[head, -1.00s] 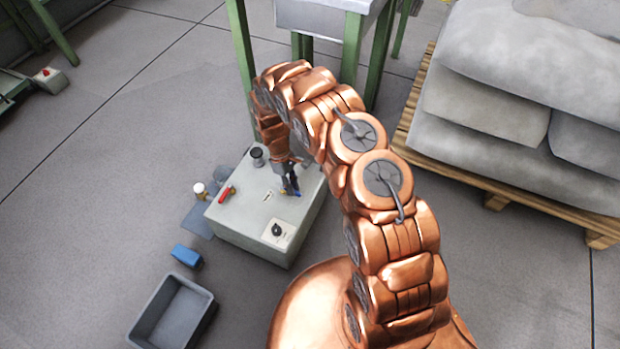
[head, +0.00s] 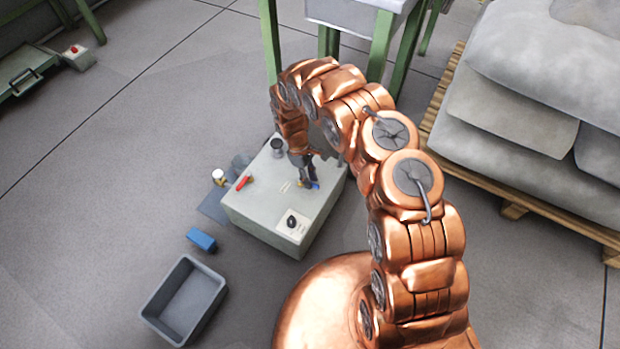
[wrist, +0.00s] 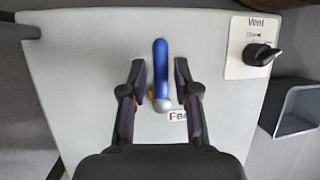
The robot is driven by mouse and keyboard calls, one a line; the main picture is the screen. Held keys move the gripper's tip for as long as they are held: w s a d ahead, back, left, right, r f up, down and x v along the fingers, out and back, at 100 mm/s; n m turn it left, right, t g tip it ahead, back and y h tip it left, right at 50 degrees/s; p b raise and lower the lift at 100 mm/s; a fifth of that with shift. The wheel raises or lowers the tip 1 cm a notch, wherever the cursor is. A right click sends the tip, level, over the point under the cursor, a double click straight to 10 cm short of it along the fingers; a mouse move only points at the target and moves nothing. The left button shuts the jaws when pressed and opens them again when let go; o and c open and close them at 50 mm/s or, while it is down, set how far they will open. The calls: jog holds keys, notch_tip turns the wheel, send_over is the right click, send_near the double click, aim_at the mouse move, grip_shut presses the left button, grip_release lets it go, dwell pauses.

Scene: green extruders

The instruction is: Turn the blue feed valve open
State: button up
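The blue feed valve handle (wrist: 161,66) stands on the top of a pale grey box (wrist: 85,75). In the wrist view it points away from my gripper, from a brass-coloured pivot next to a label partly hidden by a finger, reading "Fe". My gripper (wrist: 160,82) is open, with one dark finger on each side of the handle. Narrow gaps show between the fingers and the handle. In the head view the gripper (head: 309,182) reaches down to the box top, and only a bit of the blue handle (head: 315,186) shows beside it.
A black vent knob (head: 291,221) sits on a white plate on the same box. A red lever (head: 243,183) and a black knob (head: 277,147) stand near its far left edges. A blue block (head: 201,239) and a grey bin (head: 150,309) lie on the floor. Sacks on a pallet (head: 515,209) stand right.

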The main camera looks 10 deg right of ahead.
jog(key=shift+o, duration=0.5)
jog(key=shift+r, duration=0.1)
jog(key=v, duration=1.1)
jog(key=shift+r, duration=0.4)
jog(key=shift+w, duration=0.1)
